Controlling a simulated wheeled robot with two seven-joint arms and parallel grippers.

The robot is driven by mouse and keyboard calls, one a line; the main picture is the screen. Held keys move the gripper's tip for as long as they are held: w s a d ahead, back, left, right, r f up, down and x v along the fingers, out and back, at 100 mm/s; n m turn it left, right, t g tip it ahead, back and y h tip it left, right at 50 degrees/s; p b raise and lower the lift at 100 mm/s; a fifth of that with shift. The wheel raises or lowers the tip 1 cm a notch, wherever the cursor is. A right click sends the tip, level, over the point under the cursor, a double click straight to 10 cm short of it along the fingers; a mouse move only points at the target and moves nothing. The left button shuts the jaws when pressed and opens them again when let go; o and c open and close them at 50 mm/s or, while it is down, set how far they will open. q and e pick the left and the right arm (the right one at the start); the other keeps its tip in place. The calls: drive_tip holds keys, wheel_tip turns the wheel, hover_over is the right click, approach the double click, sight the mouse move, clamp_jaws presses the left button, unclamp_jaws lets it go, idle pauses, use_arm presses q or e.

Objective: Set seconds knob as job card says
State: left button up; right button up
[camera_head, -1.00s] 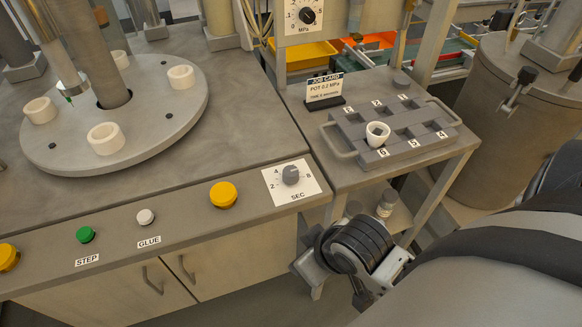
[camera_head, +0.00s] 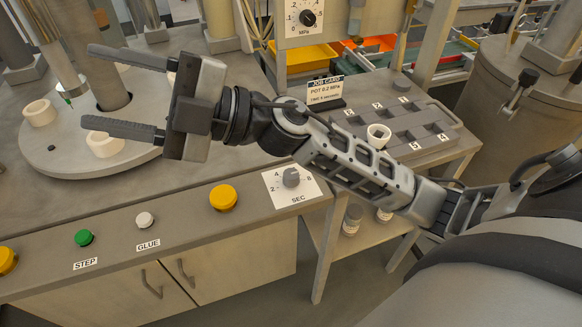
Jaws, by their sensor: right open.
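The seconds knob (camera_head: 291,177) is a grey dial on a white SEC plate (camera_head: 306,192) marked 2, 4 and 8, at the right end of the console's front. The job card (camera_head: 325,90) stands on the side table; its lines read POT 0.2 MPa and a time in seconds, in print too small to be sure of the number. My right gripper (camera_head: 105,90) is open and empty, its two fingers pointing left over the round turntable. Its forearm passes above and behind the knob, which stays in full view. My left gripper is not in view.
A yellow button (camera_head: 223,197), a white GLUE button (camera_head: 145,219) and a green STEP button (camera_head: 84,238) line the console front. The turntable (camera_head: 60,165) carries white cups. A grey tray (camera_head: 447,118) with a white cup (camera_head: 378,135) is partly behind my arm. A pressure dial (camera_head: 307,18) is at the top.

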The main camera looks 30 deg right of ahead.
wheel_tip(320, 180, down, 3)
drive_tip(key=s+a+n+g+h, duration=0.2)
drive_tip(key=n+g, duration=0.4)
drive_tip(key=g, duration=0.1)
drive_tip(key=m+g+h, duration=0.2)
drive_tip(key=h, duration=1.7)
approach(291, 174)
wheel_tip(291, 174, down, 9)
drive_tip(key=shift+s+a+r+p, duration=0.1)
drive_tip(key=shift+s+r+p, duration=0.05)
drive_tip(key=shift+p, duration=0.7)
drive_tip(key=shift+c, duration=0.4)
drive_tip(key=c, duration=0.9)
